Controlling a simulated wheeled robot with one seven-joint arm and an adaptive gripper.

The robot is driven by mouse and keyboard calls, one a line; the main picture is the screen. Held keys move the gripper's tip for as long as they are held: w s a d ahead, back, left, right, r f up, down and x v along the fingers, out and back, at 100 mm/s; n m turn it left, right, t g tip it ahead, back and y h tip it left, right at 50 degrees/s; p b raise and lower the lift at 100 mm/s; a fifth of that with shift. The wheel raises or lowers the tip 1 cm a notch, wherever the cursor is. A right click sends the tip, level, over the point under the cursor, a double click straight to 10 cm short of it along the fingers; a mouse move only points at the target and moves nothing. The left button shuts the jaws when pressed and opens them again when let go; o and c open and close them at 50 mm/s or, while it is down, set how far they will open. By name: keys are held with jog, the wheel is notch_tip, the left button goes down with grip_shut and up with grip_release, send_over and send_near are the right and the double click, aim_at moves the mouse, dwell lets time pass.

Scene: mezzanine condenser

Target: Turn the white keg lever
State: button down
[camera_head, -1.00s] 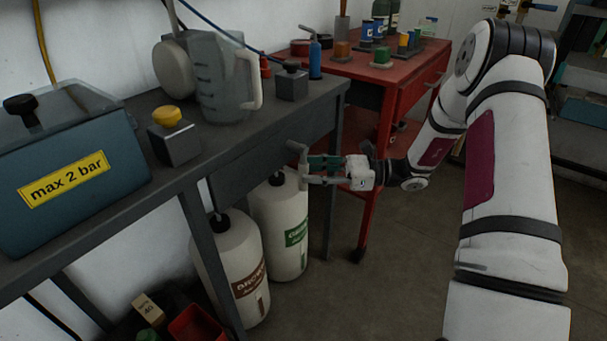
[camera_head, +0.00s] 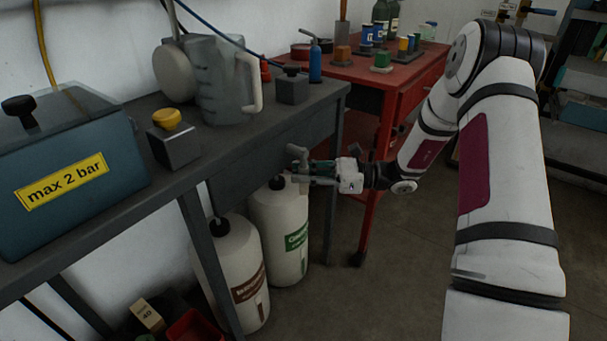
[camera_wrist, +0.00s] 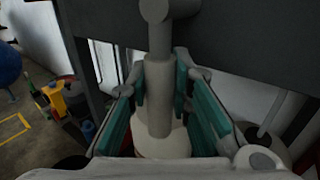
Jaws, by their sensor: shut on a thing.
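A pale grey-white lever (camera_wrist: 158,85) with a rounded end stands between the teal pads of my gripper (camera_wrist: 162,100) in the wrist view. The pads close on it from both sides. In the head view my gripper (camera_head: 309,170) is at the front edge of the dark bench, above the green-labelled white container. The pale lever (camera_head: 296,152) shows just at its fingertips. The lever's base is mostly hidden.
Two white containers, one brown-labelled (camera_head: 240,265) and one green-labelled (camera_head: 276,215), stand below the dark bench (camera_head: 245,140). A blue box (camera_head: 65,145) and a clear jug (camera_head: 222,95) stand on it. A red table (camera_head: 390,75) stands behind. Floor to the right is clear.

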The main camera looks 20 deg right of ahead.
jog(key=shift+d, duration=0.1)
jog(key=shift+w+d+r+n+h+p, duration=0.35)
jog(key=shift+d+n+h, duration=0.2)
jog(key=shift+n+h, duration=0.5)
jog(key=shift+w+d+r+n+h+p, duration=0.35)
jog(key=shift+w+d+n+h, duration=0.2)
jog(key=shift+n+h, duration=0.5)
jog(key=shift+w+d+r+n+h+p, duration=0.35)
jog(key=shift+d+n+h, duration=0.35)
jog(key=shift+n, duration=0.5)
jog(key=c, duration=1.4)
grip_release()
jog(key=shift+a, duration=0.1)
jog(key=shift+c, duration=0.2)
jog(key=v, duration=1.2)
jog(key=shift+s, duration=0.15)
